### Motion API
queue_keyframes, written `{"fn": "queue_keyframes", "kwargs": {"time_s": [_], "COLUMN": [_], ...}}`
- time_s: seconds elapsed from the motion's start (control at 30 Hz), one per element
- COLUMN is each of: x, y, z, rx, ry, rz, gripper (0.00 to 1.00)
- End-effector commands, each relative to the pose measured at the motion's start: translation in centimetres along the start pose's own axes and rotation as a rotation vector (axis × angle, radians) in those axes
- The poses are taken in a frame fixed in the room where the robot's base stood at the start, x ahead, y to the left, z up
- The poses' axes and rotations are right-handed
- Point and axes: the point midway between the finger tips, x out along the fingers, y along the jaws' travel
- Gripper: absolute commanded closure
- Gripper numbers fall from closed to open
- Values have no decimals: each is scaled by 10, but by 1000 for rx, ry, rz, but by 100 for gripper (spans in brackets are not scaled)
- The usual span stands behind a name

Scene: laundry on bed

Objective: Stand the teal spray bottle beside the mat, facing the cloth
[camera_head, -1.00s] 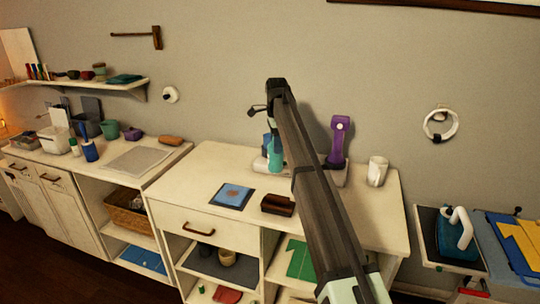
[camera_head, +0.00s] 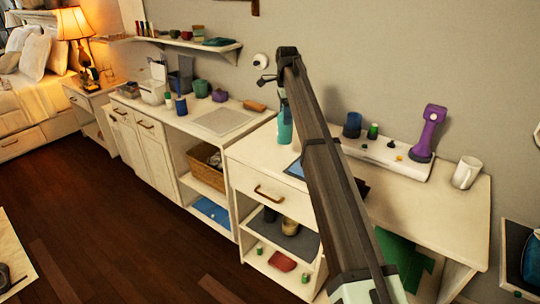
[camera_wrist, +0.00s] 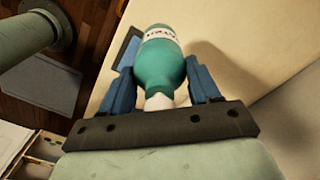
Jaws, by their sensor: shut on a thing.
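The teal spray bottle (camera_head: 285,127) hangs under the end of my arm, above the left part of the middle cabinet top. In the wrist view, my gripper (camera_wrist: 165,88) is shut on the bottle's narrow pale neck; the teal body (camera_wrist: 162,62) with a white label extends away from it. I cannot tell whether its base touches anything. A blue square with a dark border (camera_head: 296,168), perhaps the cloth on its mat, lies on the cabinet top, mostly hidden behind my arm. A bare grey mat (camera_head: 222,119) lies on the counter to the left.
A white tray (camera_head: 400,168) at the back of the cabinet bears a purple device (camera_head: 429,132), a dark blue cup (camera_head: 352,124) and a green item. A white mug (camera_head: 467,172) stands to its right. My arm hides the cabinet's middle.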

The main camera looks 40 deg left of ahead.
Motion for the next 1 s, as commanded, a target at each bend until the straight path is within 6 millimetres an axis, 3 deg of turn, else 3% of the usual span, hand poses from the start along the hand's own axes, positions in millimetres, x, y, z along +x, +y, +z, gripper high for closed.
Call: {"fn": "queue_keyframes", "kwargs": {"time_s": [0.1,0.23,0.53,1.0], "x": [-2,-4,-8,-9], "y": [-19,-34,-56,-59], "z": [32,48,50,50], "rx": [-94,-237,-607,-1186], "ry": [0,1,3,10], "rz": [0,-1,-8,-16], "gripper": [97,97,97,97]}}
